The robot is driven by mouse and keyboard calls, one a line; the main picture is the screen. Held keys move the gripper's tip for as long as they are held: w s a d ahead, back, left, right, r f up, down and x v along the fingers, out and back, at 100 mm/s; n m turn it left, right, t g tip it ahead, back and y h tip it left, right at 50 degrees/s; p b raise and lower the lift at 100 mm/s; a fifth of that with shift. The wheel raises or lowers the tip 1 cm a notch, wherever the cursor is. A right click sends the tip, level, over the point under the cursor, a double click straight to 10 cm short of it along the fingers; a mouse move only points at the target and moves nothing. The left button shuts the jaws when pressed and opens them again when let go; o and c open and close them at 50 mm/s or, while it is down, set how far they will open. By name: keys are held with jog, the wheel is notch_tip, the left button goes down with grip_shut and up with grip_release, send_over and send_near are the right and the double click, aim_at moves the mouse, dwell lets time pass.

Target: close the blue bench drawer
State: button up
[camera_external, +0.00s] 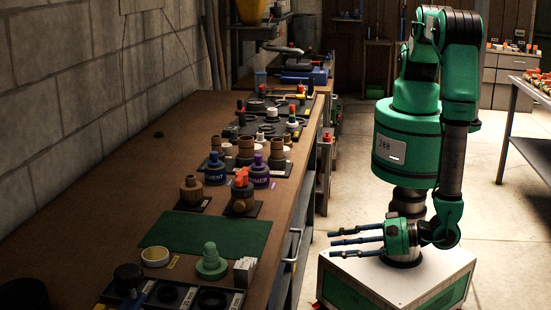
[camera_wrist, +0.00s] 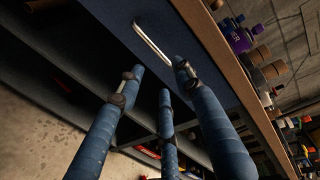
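The blue bench drawer (camera_wrist: 108,22) shows in the wrist view as a dark blue front under the wooden bench edge, with a pale metal bar handle (camera_wrist: 166,46). In the external view the handle (camera_external: 294,246) stands out from the bench's right side; the drawer front is seen edge-on and dark. How far out the drawer stands I cannot tell. My gripper (camera_external: 340,242) is right of the handle, with its three dark blue fingers pointing left toward the bench. In the wrist view my gripper (camera_wrist: 160,78) has its fingers spread, empty, with the handle beyond the tips. No contact is visible.
The bench top (camera_external: 95,205) holds a green mat (camera_external: 207,234), blue and purple bottles, a pale green stacked piece (camera_external: 211,262) and a black tray near the front. Dark shelves (camera_wrist: 60,90) lie under the drawer. A metal table (camera_external: 530,150) stands at right. Concrete floor (camera_external: 500,205) is clear.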

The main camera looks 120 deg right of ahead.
jog(key=shift+v, duration=1.35)
jog(key=s+d+r+m+g+y, duration=0.1)
jog(key=s+d+r+m+g, duration=0.15)
jog(key=d+r+m, duration=0.7)
jog(key=s+d+r+m+g+y, duration=0.15)
jog(key=d+r+m+g, duration=0.35)
jog(key=r, duration=0.8)
jog(key=s+d+r+m+g, duration=0.2)
jog(key=d+r+m, duration=0.5)
jog(key=r+m, duration=0.3)
jog(key=s+d+r+m+t+y, duration=0.2)
jog(key=s+d+r+m+y, duration=0.1)
jog(key=s+r+m, duration=0.7)
jog(key=s+d+r+m+t+y, duration=0.2)
jog(key=s+r+m+y, duration=0.3)
jog(key=s+r+m, duration=0.5)
jog(key=shift+s+d, duration=0.9)
jog(key=shift+s, duration=0.8)
